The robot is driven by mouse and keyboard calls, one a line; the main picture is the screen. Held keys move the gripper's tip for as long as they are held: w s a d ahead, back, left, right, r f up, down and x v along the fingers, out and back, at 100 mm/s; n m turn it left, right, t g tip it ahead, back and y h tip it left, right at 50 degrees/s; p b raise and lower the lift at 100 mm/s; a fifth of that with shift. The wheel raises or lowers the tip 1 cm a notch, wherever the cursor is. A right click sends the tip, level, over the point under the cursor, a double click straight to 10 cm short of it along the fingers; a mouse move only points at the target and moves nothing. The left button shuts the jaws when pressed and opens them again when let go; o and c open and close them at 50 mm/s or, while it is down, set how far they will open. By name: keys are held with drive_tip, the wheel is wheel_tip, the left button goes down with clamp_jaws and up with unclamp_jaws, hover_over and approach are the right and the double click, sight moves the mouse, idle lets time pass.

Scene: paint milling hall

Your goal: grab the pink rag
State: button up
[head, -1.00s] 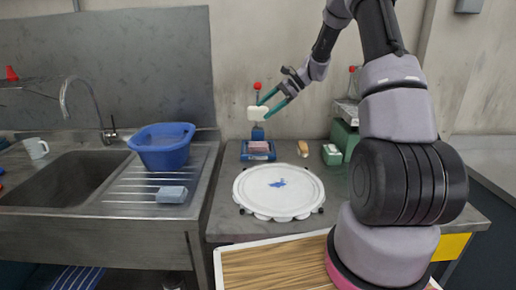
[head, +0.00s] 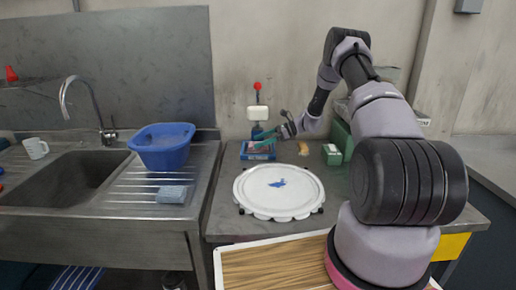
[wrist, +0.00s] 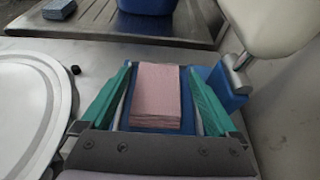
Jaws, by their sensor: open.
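The pink rag (wrist: 157,92) is a folded pale pink stack lying in a blue tray (wrist: 198,76) in the wrist view. In the head view the blue tray (head: 247,152) stands at the back of the counter, by the wall, and my gripper largely hides the rag there. My gripper (wrist: 155,95) is open, with one green finger on each side of the rag in the picture. The wrist view does not show clearly whether the fingers touch it. In the head view my gripper (head: 262,140) reaches in from the right, over the tray.
A round white lid-like disc (head: 278,191) lies in front of the tray. A tan object (head: 303,148) and a green box (head: 340,138) stand to its right. A blue basin (head: 162,147) sits left on the drainer.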

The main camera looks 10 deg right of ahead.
sight(249, 144)
drive_tip(key=x, duration=0.3)
drive_tip(key=shift+a+f, duration=0.2)
drive_tip(key=shift+a, duration=0.2)
drive_tip(key=c, duration=1.2)
drive_tip(key=shift+r, duration=0.15)
drive_tip(key=shift+c, duration=0.2)
